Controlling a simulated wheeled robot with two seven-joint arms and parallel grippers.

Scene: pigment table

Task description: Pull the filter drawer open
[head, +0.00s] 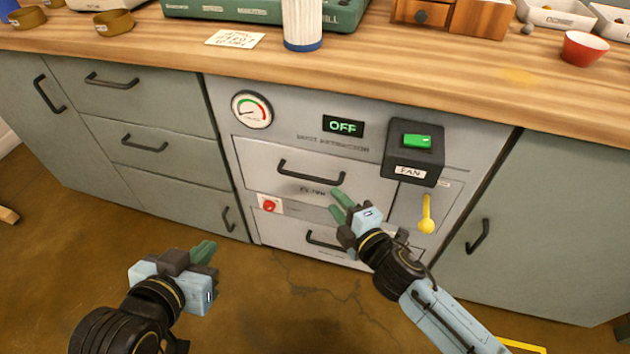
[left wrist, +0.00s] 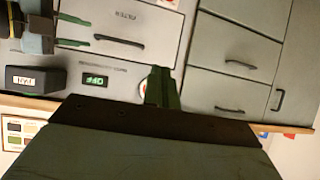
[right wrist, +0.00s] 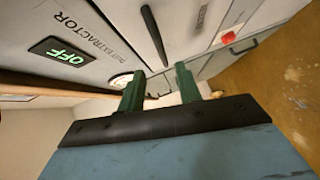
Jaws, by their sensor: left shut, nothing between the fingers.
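The filter drawer (head: 262,160) is the upper grey drawer of the dust extractor, and it looks closed. Its dark bar handle (head: 311,172) also shows in the left wrist view (left wrist: 118,41) and the right wrist view (right wrist: 154,36). My right gripper (head: 340,204) is open, its green fingers apart and empty, just below and right of the handle in the head view. It does not appear to touch the handle. My left gripper (head: 205,253) is shut and empty, in front of the cabinet at lower left.
A black fan box with a green switch (head: 417,141) juts out right of the drawer, above a yellow lever (head: 427,214). A red knob (head: 269,205) and a lower drawer handle (head: 325,240) sit below. The wooden worktop (head: 380,75) overhangs.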

